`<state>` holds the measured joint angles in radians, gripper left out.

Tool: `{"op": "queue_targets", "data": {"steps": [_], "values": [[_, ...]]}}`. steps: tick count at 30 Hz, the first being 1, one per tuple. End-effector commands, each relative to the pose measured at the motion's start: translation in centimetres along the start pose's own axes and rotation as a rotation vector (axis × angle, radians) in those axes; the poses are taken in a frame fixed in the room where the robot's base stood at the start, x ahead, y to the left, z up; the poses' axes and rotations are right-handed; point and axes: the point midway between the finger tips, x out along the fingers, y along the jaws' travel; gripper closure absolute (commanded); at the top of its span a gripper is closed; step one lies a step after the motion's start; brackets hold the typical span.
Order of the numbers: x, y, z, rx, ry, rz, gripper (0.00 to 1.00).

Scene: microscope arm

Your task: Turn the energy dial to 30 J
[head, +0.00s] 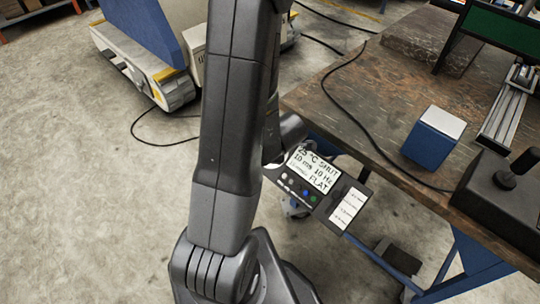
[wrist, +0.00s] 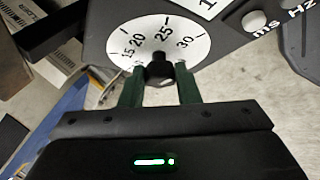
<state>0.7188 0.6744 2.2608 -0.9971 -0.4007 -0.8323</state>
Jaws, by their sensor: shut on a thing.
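The energy dial (wrist: 160,68) is a black knob on a white round scale plate (wrist: 190,57) marked 15, 20, 25 and 30 in the wrist view. 25 stands near the top and 30 to the right. The knob's pointer is hard to make out, so I cannot tell its exact reading. My gripper (wrist: 159,76) has its two green fingers on either side of the knob, shut on it. In the head view my arm hides the dial and the fingertips.
A dark panel (head: 322,208) with a display reading 25 °C, SHUT, 10 ms, 10 Hz, FLAT hangs by the workbench (head: 345,105). A blue-and-white box (head: 428,150) and a black joystick unit (head: 500,195) are on the bench. A cable crosses the bench top.

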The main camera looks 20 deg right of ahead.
Motion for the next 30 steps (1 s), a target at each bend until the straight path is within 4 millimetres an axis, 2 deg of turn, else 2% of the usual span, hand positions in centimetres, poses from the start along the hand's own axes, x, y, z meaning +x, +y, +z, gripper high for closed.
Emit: {"op": "queue_targets", "data": {"steps": [1,12,29,30], "values": [[0.48,-0.31,0.09,0.026,0.000,0.021,0.94],[0.19,-0.32,0.00,0.160,0.000,0.110,0.94],[0.00,-0.26,-0.03,0.185,0.000,0.126,0.94],[0.00,-0.26,-0.03,0.186,0.000,0.125,0.65]]}}
